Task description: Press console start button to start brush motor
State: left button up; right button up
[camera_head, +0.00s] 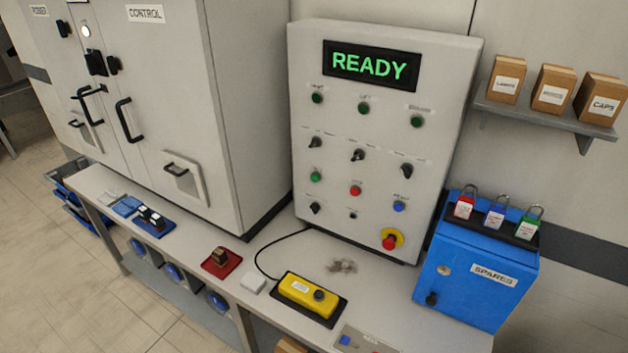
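The grey console (330,130) stands upright at the back of the bench, with a lit display (371,66) reading READY in green. A green button (316,176) sits at the left of a row with a red button (355,190) and a blue button (399,206). Their small labels are too blurred to read, so I cannot tell which is marked start. Three green round lamps or buttons (364,108) are in the top row. Dark selector switches (357,155) lie between. A red emergency stop (390,241) is at the lower right. Neither gripper shows.
A yellow pendant (307,293) with a black cable lies on the bench (385,285) before the console. A blue SPARES box (478,266) with padlocks stands right. A control cabinet (165,100) stands left. Boxes sit on a shelf (545,117). Space before the console face is clear.

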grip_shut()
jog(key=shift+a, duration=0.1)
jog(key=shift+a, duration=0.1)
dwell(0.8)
